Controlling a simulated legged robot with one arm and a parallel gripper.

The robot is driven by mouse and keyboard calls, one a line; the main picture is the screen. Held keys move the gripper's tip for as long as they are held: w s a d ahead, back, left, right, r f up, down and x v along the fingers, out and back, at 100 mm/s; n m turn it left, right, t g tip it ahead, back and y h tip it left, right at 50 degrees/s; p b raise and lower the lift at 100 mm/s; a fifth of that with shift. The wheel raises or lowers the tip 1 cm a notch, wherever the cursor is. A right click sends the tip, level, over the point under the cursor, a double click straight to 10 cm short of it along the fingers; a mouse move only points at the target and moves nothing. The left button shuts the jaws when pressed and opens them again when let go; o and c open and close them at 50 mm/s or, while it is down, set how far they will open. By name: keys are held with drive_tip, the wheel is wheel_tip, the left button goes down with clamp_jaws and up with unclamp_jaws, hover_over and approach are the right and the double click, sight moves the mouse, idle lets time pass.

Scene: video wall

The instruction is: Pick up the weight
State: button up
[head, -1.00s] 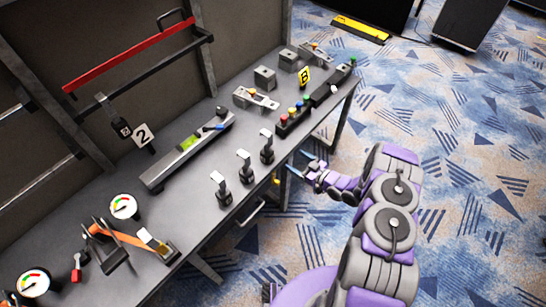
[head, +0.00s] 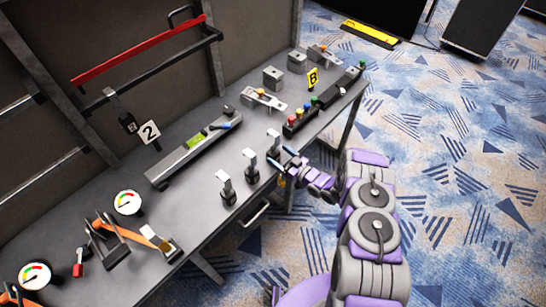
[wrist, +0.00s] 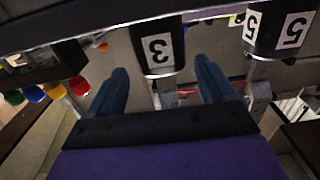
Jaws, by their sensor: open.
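Three small upright black pieces with pale plates stand in a row along the front edge of the grey bench, and I cannot tell whether one is the weight. The nearest to my gripper (head: 287,167) is the right-hand piece (head: 274,142); the middle (head: 250,166) and left (head: 227,188) ones stand farther along. In the wrist view my gripper (wrist: 163,68) is open and empty, its two blue fingers pointing toward a black piece labelled 3 (wrist: 158,52). That piece lies between the fingertips in the picture; no contact shows. A piece labelled 5 (wrist: 285,32) is to its right.
The bench (head: 190,215) carries a button box (head: 300,120), grey blocks (head: 297,60), a long level-like device (head: 190,152) and two gauges (head: 127,202). Black pieces with number tags (head: 150,135) hang by the back wall.

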sight(269, 150)
drive_tip(key=shift+b+x, duration=0.55)
drive_tip(key=shift+x, duration=2.35)
drive_tip(key=shift+s+a, duration=0.15)
drive_tip(key=shift+s, duration=0.05)
drive_tip(key=shift+c, duration=0.2)
clamp_jaws()
